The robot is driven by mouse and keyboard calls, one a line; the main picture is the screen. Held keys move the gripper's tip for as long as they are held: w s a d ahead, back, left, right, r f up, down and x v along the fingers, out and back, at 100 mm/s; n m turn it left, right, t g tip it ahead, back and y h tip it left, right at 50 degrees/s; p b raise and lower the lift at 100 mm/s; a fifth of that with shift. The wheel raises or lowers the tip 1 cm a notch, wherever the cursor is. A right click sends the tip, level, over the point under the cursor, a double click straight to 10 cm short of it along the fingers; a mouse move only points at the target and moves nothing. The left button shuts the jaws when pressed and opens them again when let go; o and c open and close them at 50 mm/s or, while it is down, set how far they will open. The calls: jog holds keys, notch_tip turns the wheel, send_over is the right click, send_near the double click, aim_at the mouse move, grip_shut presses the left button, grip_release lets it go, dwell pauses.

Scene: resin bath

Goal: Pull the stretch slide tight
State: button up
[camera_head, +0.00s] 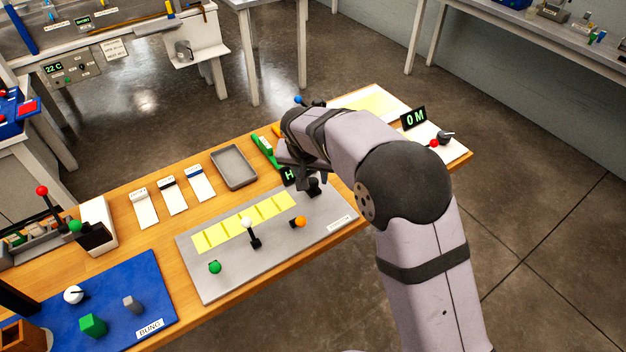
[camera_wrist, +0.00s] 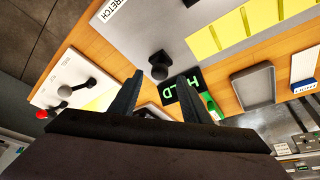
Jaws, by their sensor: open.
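A grey panel (camera_head: 215,285) with a row of yellow patches (camera_head: 245,222) lies on the wooden table. Its label plate (camera_wrist: 110,8) reads STRETCH in the wrist view. A black knob (camera_wrist: 160,66) stands on the panel near that label; I take it to be the slide's handle. A dark knob shape (camera_head: 314,187) shows by my gripper in the head view. My gripper (camera_wrist: 162,82) is open and empty, its fingertips on either side of the knob in the picture. I cannot tell how far above it they are. My arm partly covers the HOLD display (camera_head: 289,176).
The panel also carries a white-topped lever (camera_head: 247,224), an orange knob (camera_head: 299,222) and a green knob (camera_head: 214,267). A grey tray (camera_head: 234,168) and a green object (camera_head: 265,150) lie behind it. A 0 M display (camera_head: 413,118) and red-knobbed plate (camera_head: 440,140) are at right.

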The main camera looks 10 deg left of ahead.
aim_at(313, 181)
jog(key=shift+p+x, duration=0.85)
jog(key=shift+x, duration=1.9)
grip_shut()
jog(key=shift+s+d+b, duration=2.05)
jog(key=shift+s+d, duration=0.35)
jog(key=shift+d, duration=0.05)
grip_release()
jog(key=shift+s+d, duration=0.1)
jog(key=shift+r, duration=0.1)
